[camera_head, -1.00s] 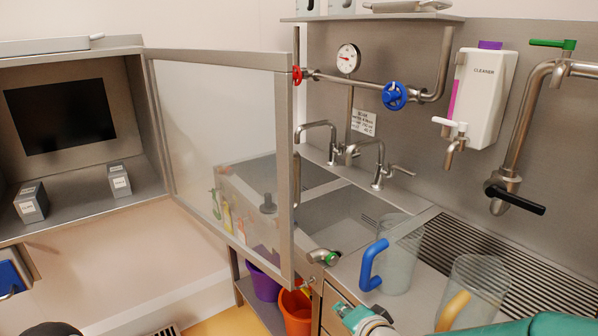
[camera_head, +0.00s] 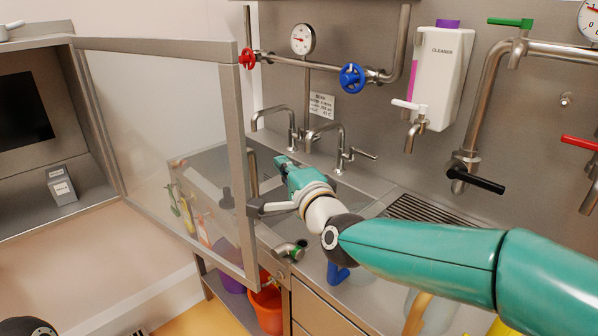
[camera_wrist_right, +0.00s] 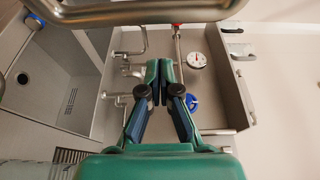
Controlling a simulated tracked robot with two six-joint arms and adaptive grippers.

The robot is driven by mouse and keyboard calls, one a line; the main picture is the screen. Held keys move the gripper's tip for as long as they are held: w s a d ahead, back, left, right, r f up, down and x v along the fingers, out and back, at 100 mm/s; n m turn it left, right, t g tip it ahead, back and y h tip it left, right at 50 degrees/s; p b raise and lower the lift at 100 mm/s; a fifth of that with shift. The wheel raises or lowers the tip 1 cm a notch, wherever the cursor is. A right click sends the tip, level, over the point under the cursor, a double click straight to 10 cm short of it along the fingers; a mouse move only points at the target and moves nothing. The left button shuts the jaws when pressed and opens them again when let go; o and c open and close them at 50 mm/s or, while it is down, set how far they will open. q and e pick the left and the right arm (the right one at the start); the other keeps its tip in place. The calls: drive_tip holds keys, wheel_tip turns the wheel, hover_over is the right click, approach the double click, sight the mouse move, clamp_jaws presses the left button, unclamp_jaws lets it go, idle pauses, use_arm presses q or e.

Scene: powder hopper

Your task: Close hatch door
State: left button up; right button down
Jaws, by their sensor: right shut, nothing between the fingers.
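The hatch door (camera_head: 237,130), a clear pane in a grey metal frame, stands swung open from the wall cabinet in the head view. A vertical bar handle (camera_head: 253,172) is on its free edge. My right gripper (camera_head: 282,160) is just right of that edge, over the sink; its fingertips are small in the head view. In the right wrist view its fingers (camera_wrist_right: 159,68) are together and empty. A curved metal bar (camera_wrist_right: 140,12), likely the door handle, crosses the top there, close to the camera and apart from the fingertips.
The hatch cabinet (camera_head: 95,165) at the left holds a small grey box (camera_head: 62,186). Taps, a red valve (camera_head: 247,59), a blue valve (camera_head: 352,78) and a cleaner dispenser (camera_head: 437,75) line the wall. An orange bucket (camera_head: 266,308) stands below the sink.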

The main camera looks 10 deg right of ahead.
drive_tip(key=s+a, duration=0.1)
drive_tip(key=s+a+p, duration=0.1)
drive_tip(key=a, duration=0.1)
drive_tip(key=shift+a, duration=0.15)
drive_tip(key=shift+s, duration=0.15)
